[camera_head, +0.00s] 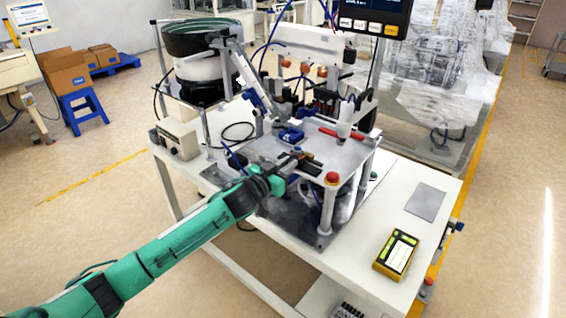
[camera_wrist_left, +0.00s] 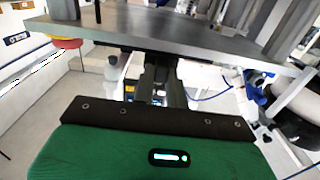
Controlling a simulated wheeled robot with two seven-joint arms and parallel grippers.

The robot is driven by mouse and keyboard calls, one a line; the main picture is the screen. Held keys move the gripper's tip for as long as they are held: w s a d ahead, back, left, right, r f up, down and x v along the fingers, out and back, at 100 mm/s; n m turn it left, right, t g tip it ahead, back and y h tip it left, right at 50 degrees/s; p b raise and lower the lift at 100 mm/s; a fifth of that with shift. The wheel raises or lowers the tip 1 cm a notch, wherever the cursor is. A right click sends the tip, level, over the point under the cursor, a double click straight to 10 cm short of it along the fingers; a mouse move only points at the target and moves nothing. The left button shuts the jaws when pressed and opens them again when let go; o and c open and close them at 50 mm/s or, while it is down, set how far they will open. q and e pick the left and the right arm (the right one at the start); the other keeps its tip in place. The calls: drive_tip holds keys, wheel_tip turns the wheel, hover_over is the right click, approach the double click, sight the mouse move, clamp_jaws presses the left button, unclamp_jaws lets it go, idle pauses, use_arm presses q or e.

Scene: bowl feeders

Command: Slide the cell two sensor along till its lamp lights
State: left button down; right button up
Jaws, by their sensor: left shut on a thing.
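My left gripper (camera_head: 300,161) reaches in from the lower left to the near left edge of the grey metal plate (camera_head: 342,152). Its dark jaws are shut on a small part there, apparently the sensor, which the jaws mostly hide. No lamp on it can be made out. In the left wrist view the dark jaws (camera_wrist_left: 160,82) run up to the underside of the plate edge (camera_wrist_left: 180,32), and the held part is not clear. My right gripper is not in view.
A red-handled part (camera_head: 342,134) and blue part (camera_head: 291,135) sit farther back. The bowl feeder (camera_head: 200,62) stands behind left. A yellow handheld device (camera_head: 396,254) lies on the white bench at right.

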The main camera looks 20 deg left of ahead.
use_arm(q)
drive_tip(key=shift+s+d, duration=0.3)
drive_tip(key=shift+d, duration=0.45)
drive_tip(key=c, duration=1.4)
unclamp_jaws()
drive_tip(key=shift+c, duration=0.2)
drive_tip(key=shift+s+a, duration=0.1)
drive_tip(key=b+v, duration=0.3)
drive_tip(key=v, duration=1)
drive_tip(key=shift+s, duration=0.3)
drive_tip(key=shift+a, duration=0.1)
